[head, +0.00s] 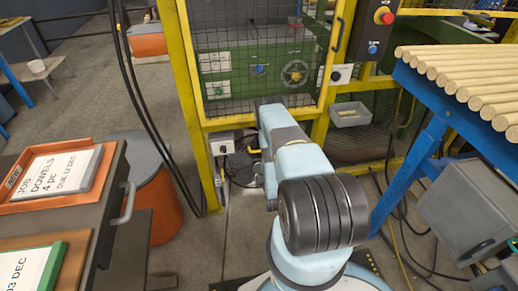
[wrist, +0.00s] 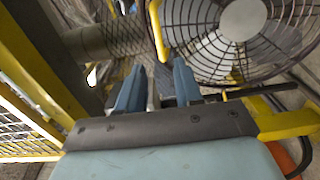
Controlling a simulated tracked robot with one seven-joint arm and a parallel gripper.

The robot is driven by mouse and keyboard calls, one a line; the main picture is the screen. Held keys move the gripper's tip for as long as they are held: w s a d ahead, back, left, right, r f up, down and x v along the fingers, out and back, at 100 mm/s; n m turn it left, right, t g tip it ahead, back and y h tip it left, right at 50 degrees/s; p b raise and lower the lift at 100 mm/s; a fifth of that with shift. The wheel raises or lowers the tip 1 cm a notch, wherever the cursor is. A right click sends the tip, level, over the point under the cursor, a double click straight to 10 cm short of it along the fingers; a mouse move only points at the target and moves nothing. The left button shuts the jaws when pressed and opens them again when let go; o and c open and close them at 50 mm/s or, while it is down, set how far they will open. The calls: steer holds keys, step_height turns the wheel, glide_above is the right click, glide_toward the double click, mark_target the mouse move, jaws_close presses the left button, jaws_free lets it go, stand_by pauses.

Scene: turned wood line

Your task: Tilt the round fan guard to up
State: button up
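The round fan guard (wrist: 242,20) fills the upper right of the wrist view, a dark wire cage with a pale central disc. In the head view the guard (head: 239,166) is low behind the yellow frame, partly hidden by my arm. A yellow bar or handle (wrist: 157,30) stands at the guard's left side in the wrist view. My gripper (wrist: 158,78) is open, with its two blue-grey fingers apart. The yellow bar's lower end appears ahead of the gap between them. I cannot tell whether they touch. The fingers are hidden in the head view.
A yellow machine frame (head: 186,100) with mesh surrounds the fan area. A blue rack (head: 415,160) with dowels stands at right. A bench with an orange tray (head: 52,182) is at left. Black cables hang left of the frame, and others lie on the floor at right.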

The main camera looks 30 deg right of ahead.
steer(key=x, duration=0.9)
steer(key=d+x, duration=0.1)
steer(key=x, duration=0.3)
steer(key=shift+w, duration=0.15)
steer(key=shift+c, duration=0.2)
jaws_close()
